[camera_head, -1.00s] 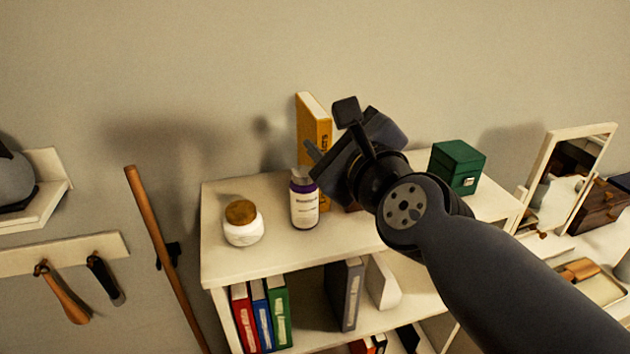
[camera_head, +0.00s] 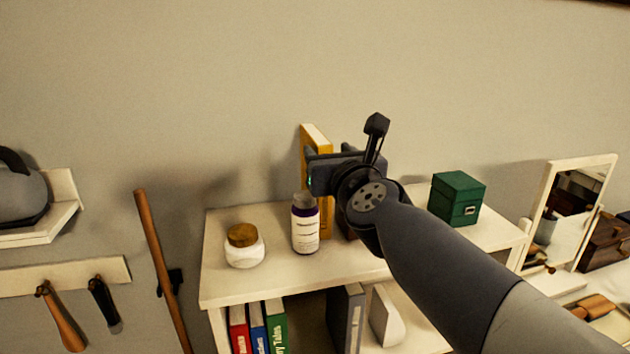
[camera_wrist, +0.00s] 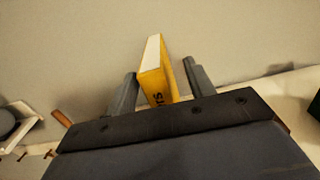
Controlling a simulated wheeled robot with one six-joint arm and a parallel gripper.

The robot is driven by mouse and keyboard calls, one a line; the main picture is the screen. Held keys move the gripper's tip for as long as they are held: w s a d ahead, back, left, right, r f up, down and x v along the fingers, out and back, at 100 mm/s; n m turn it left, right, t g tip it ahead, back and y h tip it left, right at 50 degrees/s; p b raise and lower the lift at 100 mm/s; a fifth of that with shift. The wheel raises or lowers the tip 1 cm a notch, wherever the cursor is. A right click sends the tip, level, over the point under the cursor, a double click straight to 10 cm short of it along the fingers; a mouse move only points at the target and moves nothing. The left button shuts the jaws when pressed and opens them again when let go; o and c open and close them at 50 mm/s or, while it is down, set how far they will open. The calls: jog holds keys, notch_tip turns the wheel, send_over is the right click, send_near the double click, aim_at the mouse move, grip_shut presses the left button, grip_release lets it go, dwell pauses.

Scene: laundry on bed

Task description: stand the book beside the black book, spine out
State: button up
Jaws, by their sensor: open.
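The yellow book (camera_head: 318,137) stands upright on top of the white shelf unit, close to the wall, partly hidden by my gripper and a bottle. My gripper (camera_head: 345,150) is open at the book's upper part. In the wrist view the yellow book (camera_wrist: 157,75) shows between my two spread fingers (camera_wrist: 160,70), with a gap on each side. Dark lettering shows on its near face. A dark grey book (camera_head: 346,318), the closest match to the black book, stands on the shelf below; its lower part is cut off by the frame.
A purple-and-white bottle (camera_head: 305,228) stands just in front of the yellow book. A jar (camera_head: 243,246) is to its left, a green box (camera_head: 457,197) to the right. Below are red, blue and green books (camera_head: 275,327), a gap, and a white block (camera_head: 385,315) right of the grey book.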

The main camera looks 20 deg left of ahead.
aim_at(319, 137)
jog(key=shift+s+a+p+x, duration=0.1)
jog(key=shift+a+p+x, duration=0.15)
jog(key=shift+x, duration=1)
jog(key=shift+s+a+p+x, duration=0.1)
jog(key=shift+p+x, duration=0.15)
jog(key=shift+x, duration=1)
jog(key=shift+r, duration=0.15)
jog(key=shift+c, duration=0.3)
grip_shut()
